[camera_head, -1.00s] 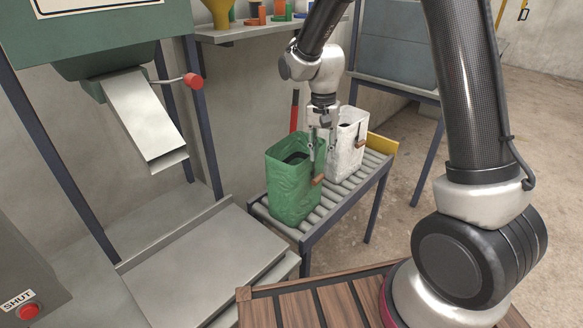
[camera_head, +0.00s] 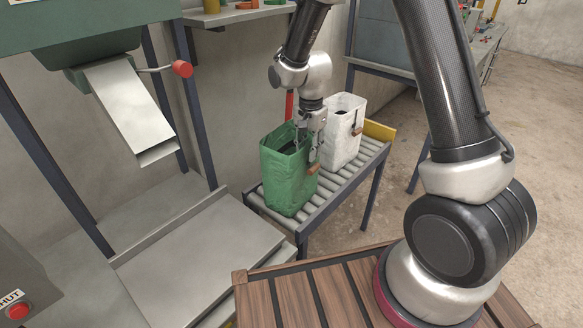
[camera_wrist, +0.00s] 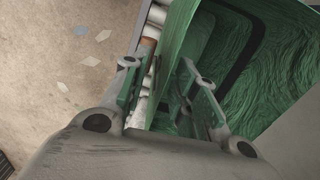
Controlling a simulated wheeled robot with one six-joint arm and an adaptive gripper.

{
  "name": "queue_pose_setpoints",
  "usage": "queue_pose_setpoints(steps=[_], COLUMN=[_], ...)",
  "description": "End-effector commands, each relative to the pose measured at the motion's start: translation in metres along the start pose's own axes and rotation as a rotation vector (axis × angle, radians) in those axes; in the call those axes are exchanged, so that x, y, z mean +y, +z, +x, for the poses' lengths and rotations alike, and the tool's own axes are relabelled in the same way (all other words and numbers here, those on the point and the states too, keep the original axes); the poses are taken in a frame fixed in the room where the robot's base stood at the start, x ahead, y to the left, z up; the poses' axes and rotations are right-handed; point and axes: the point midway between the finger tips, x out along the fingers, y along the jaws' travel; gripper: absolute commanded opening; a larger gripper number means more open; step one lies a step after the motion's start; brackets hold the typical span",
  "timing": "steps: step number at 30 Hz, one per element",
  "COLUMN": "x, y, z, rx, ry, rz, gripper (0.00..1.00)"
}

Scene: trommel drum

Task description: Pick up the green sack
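The green sack (camera_head: 285,186) stands upright and open-topped on the roller table; its green cloth fills much of the wrist view (camera_wrist: 265,85). A brown tab hangs on its right side. My gripper (camera_head: 305,150) points down at the sack's right rim. In the wrist view my gripper (camera_wrist: 168,90) has its fingers apart, with the sack's near wall running between them. One finger is inside the mouth and the other outside. Whether either finger touches the cloth is not clear.
A white sack (camera_head: 345,130) stands just behind and right of the green one on the roller table (camera_head: 340,185). A metal chute (camera_head: 128,112) with a red-knobbed lever (camera_head: 182,68) is at left. A flat metal platform (camera_head: 200,262) lies in front of it.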

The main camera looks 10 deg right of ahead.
Motion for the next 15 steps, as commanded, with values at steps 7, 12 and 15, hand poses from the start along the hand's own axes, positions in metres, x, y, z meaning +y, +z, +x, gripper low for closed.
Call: queue_pose_setpoints(steps=[7,12,15], x=[0.0,0.0,0.0], y=[-0.0005,-0.0005,-0.0006], z=[0.0116,0.0114,0.0118], rx=[0.0,0.0,0.0], ry=[-0.001,-0.001,-0.001], rz=[0.0,0.0,0.0], gripper=[0.29,0.29,0.29])
